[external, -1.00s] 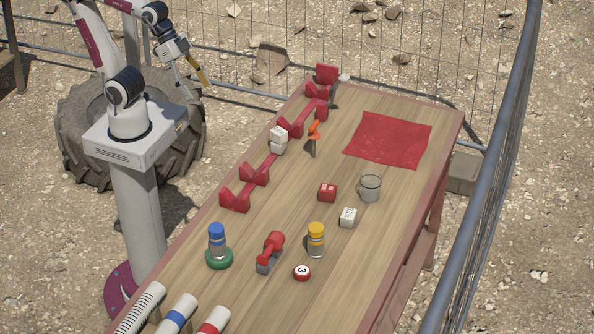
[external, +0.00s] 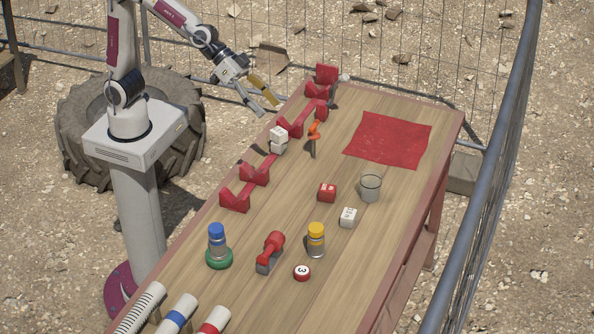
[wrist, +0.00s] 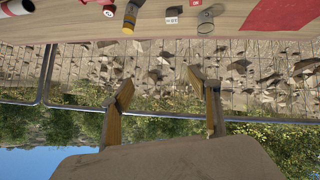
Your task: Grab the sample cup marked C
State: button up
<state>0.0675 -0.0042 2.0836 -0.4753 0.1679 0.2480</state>
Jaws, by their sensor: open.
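I cannot read a C on any item. Cup-like things on the wooden table are a yellow-lidded clear jar (external: 316,240), a blue-lidded clear jar (external: 217,242) in a green ring, and an open grey cup (external: 370,188). The yellow-lidded jar (wrist: 130,18) and the grey cup (wrist: 207,18) also show at the top of the wrist view. My gripper (external: 270,107) is open and empty, above the table's far left edge and well away from all three. Its spread fingers (wrist: 160,84) show in the wrist view.
A red rack (external: 255,175) runs along the table's left side, with white blocks (external: 278,138) by it and an orange-handled tool (external: 314,132) beside it. A red cube (external: 327,193), white cube (external: 348,217), red tool (external: 271,250) and numbered disc (external: 302,273) stand mid-table. A red cloth (external: 390,139) lies at the back.

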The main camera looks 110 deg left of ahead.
jog(key=w+a+f+n+t+y, duration=0.15)
jog(key=w+f, duration=0.25)
jog(key=w, duration=0.4)
jog(key=w+a+f+n+t+y, duration=0.1)
jog(key=w+a+f+y, duration=0.1)
jog(key=w+f, duration=0.45)
jog(key=w+a+f+n+y, duration=0.2)
jog(key=w+a+f, duration=0.1)
jog(key=w+f, duration=0.3)
jog(key=n+g+y, duration=0.1)
jog(key=y, duration=0.3)
send_near(369, 186)
jog(key=a, duration=0.5)
jog(key=shift+r+h, duration=0.25)
jog(key=shift+w, duration=0.15)
jog(key=shift+g+x, duration=0.25)
jog(key=shift+x, duration=0.9)
